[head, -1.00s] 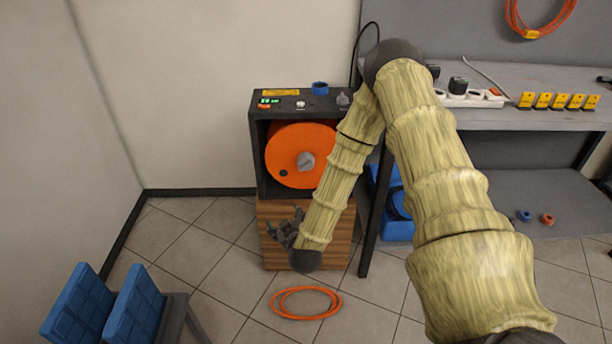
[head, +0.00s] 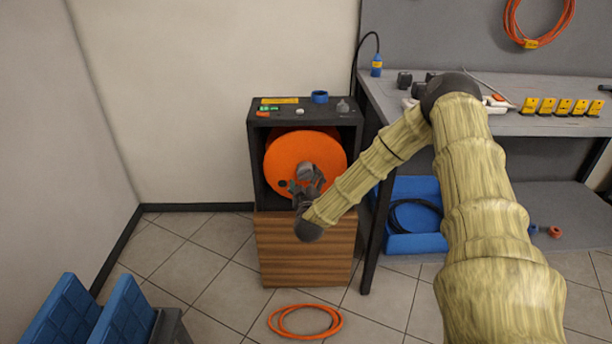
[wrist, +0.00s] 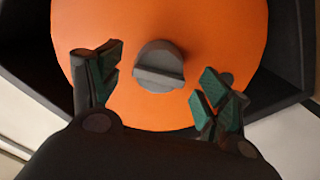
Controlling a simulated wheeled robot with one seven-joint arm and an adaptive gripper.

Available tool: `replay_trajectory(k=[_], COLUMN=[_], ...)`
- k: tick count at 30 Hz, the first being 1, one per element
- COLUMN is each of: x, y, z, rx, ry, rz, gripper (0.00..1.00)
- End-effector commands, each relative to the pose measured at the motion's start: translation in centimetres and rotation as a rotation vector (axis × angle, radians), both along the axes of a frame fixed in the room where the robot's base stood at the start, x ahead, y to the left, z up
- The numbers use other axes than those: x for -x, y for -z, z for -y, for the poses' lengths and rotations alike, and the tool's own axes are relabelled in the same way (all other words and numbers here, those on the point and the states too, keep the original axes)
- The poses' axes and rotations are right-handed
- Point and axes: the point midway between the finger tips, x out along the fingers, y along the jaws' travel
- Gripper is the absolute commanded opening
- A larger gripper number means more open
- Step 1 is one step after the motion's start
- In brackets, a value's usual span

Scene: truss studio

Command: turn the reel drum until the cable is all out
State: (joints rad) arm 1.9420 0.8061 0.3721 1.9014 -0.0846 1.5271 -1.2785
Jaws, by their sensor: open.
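The orange reel drum (head: 285,150) sits in a dark open-fronted box (head: 257,160) on a wooden cabinet. In the wrist view the drum face (wrist: 110,25) fills the middle, with a grey hub knob (wrist: 160,68) at its centre. My gripper (head: 306,178) is in front of the drum's lower part. In the wrist view my gripper (wrist: 162,88) is open, one finger on each side of the knob and apart from it. A dark spot (wrist: 226,80) on the drum is partly behind the right finger. A loop of orange cable (head: 306,321) lies on the floor below the cabinet.
A workbench (head: 480,120) with yellow blocks (head: 565,106) stands at the right. A blue bin (head: 420,243) with dark cable is under it. Blue seats (head: 125,310) are at lower left.

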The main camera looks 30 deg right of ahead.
Motion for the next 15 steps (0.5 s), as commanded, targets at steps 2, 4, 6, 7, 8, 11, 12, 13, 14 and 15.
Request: replay_trajectory(k=[2, 4, 6, 7, 8, 11, 12, 13, 14, 15], x=[-1.0, -1.7, -2.4, -2.6, -2.8, -3.2, -3.3, -3.4, -3.4, -3.4], y=[0.1, 0.1, 0.1, 0.1, 0.1, 0.0, 0.0, 0.0, 0.0, 0.0], z=[0.7, 1.2, 1.5, 1.6, 1.7, 2.0, 2.1, 2.1, 2.1, 2.1], rx=[0.001, 0.001, 0.0, 0.0, 0.0, 0.0, 0.0, 0.0, 0.0, 0.0], ry=[0.002, 0.002, 0.001, 0.001, 0.001, 0.0, 0.0, -0.001, -0.001, -0.001], rz=[0.001, 0.001, 0.001, 0.001, 0.001, 0.0, 0.0, -0.001, -0.001, -0.001], gripper=[0.77, 0.77, 0.77, 0.77, 0.77, 0.77, 0.77, 0.77, 0.77, 0.77])
